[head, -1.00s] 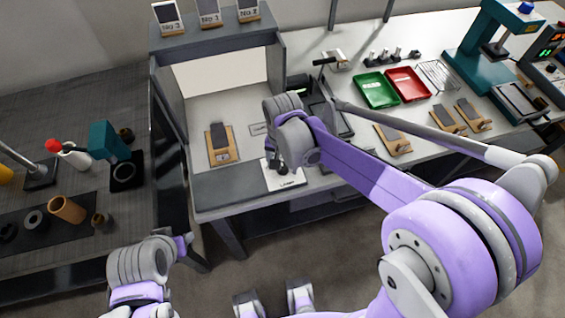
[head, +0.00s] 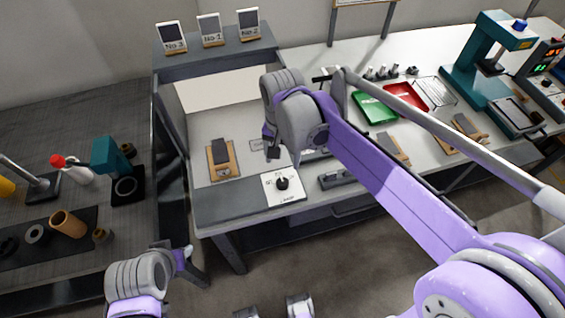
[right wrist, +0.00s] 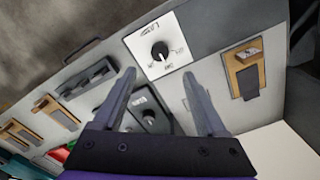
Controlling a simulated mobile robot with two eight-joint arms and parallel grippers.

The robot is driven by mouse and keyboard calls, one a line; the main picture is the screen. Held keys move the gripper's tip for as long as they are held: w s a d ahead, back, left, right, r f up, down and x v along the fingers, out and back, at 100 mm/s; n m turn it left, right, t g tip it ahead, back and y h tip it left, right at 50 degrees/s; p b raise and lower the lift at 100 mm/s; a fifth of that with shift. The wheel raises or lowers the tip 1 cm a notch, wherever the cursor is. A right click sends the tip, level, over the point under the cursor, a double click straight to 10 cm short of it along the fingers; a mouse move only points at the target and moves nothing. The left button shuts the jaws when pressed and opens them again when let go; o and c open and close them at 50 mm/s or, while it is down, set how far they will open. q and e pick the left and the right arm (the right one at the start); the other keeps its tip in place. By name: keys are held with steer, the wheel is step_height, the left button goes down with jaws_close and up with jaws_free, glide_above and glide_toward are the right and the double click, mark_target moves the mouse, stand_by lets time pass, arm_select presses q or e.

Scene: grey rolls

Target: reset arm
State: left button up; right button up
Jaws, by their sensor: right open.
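My right gripper (head: 271,142) hangs over the bench, above and behind the white dial plate, at the end of my raised purple and grey arm. In the right wrist view its two jaws (right wrist: 159,74) stand apart with nothing between them. The white dial plate with a black knob (head: 283,187) lies at the bench's front edge; it also shows beyond the jaws in the right wrist view (right wrist: 160,46). My left gripper (head: 183,260) shows only in part at the lower left, and its fingers cannot be made out.
A grey sample on a wooden board (head: 222,159) lies on the bench, left of the right gripper. Green (head: 375,108) and red (head: 405,97) trays, more boards and a teal press (head: 485,60) stand to the right. The left table holds a bottle (head: 75,170) and a brown cylinder (head: 68,224).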

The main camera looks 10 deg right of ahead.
stand_by(0.5)
steer(key=s+d+f+n+t+p, duration=0.1)
steer(key=s+d+n+t, duration=0.1)
steer(key=s, duration=0.5)
steer(key=s+d+f+n+t+p, duration=0.1)
steer(key=s+d+f+n+t, duration=0.1)
steer(key=s, duration=0.5)
steer(key=d+n+t, duration=0.1)
steer(key=d+n, duration=0.1)
steer(key=shift+s+d+f, duration=0.2)
steer(key=shift+d, duration=0.15)
